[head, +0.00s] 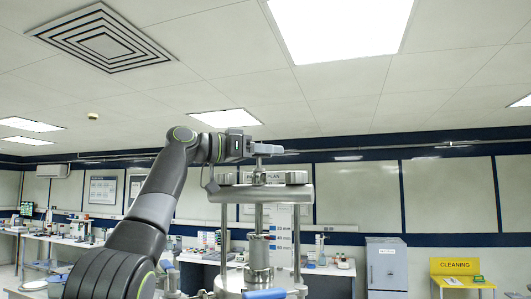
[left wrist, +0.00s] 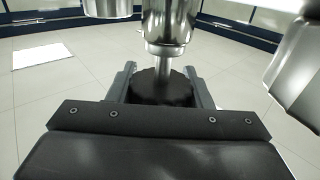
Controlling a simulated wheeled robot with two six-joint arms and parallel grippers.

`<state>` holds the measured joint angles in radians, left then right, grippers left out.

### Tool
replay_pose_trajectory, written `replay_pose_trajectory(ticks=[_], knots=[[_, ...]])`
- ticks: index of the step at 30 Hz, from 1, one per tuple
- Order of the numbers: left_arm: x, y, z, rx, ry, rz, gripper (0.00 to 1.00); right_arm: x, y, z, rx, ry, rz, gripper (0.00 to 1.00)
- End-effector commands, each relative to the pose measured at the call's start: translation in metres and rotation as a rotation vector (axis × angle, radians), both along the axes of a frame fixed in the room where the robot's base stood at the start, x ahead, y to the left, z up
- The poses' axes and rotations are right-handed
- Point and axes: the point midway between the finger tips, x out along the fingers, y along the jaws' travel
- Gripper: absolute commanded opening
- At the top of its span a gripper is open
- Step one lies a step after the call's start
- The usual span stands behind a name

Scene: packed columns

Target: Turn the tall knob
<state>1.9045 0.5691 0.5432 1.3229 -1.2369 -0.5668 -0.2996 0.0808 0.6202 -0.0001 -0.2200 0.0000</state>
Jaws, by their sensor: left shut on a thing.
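The tall knob has a metal stem (head: 258,165) that stands upright at the top of a metal column apparatus (head: 258,193). My left gripper (head: 264,149) reaches level to it from the left. In the left wrist view, a dark round knob head (left wrist: 160,88) sits between the two fingers of my left gripper (left wrist: 162,84), which are shut on it. The stem runs from it to a shiny metal cylinder (left wrist: 168,30). My right gripper is not in view.
The apparatus has metal end caps (head: 296,178) and upright rods close to my gripper. Benches with lab items (head: 330,262), a grey cabinet (head: 386,265) and a yellow cleaning station (head: 455,267) stand behind. The space above the knob is clear.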

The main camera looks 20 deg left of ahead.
Motion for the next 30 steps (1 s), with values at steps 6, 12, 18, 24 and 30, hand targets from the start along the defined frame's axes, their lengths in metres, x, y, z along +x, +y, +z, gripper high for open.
replay_pose_trajectory(ticks=[6,12,18,24,30], knots=[[0.000,0.000,0.000,0.002,0.001,0.000,0.52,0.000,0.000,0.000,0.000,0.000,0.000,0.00],[0.000,0.000,0.000,0.002,0.001,0.000,0.67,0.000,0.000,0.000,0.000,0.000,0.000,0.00],[0.000,0.000,-0.001,0.001,0.001,0.000,0.67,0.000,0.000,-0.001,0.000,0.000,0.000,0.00],[-0.012,0.015,-0.004,0.000,-0.001,0.002,0.67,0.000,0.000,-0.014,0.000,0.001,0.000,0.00],[-0.042,0.051,-0.005,0.000,-0.003,0.004,0.67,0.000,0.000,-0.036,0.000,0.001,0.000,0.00]])
